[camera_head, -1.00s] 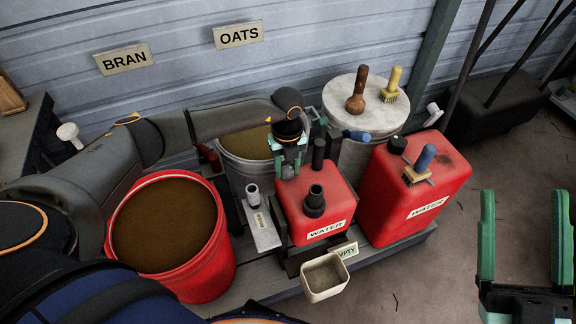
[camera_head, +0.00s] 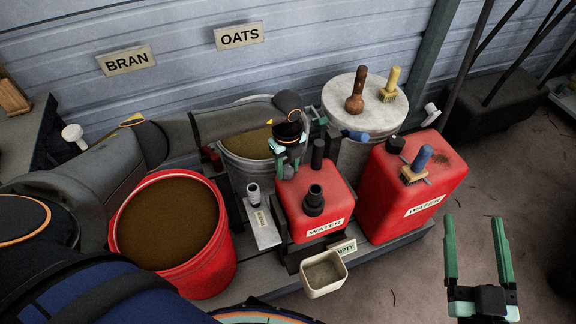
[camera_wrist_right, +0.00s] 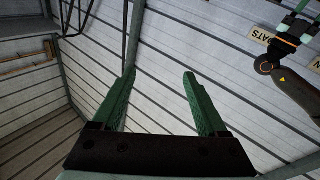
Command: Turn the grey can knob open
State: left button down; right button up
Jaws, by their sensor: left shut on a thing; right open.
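The smaller red WATER can (camera_head: 325,195) stands on the bench, with a black spout (camera_head: 313,200) and a dark upright post (camera_head: 317,155) on top. The grey knob (camera_head: 287,171) is at the can's back left top corner. My left gripper (camera_head: 286,165) comes down over that corner and is shut on the grey knob; the fingers partly hide it. My right gripper (camera_head: 471,217) is open and empty, out over the floor at the right. In the right wrist view its two green fingers (camera_wrist_right: 159,74) are apart with nothing between them.
A larger red WATER can (camera_head: 412,190) with a brush on top stands close at the right. A red bucket (camera_head: 170,278) and a metal bucket (camera_head: 240,178) are at the left. A small cream tub (camera_head: 323,285) sits in front. The floor at the right is free.

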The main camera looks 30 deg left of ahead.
pick_arm(q)
jog(key=n+p, duration=0.2)
jog(key=n, duration=0.1)
jog(key=shift+n, duration=0.3)
pick_arm(e)
jog(key=s+f+m+g+h, duration=0.2)
jog(key=f+g, duration=0.4)
jog(key=f, duration=0.8)
jog(key=shift+s+d, duration=0.2)
jog(key=shift+s, duration=0.35)
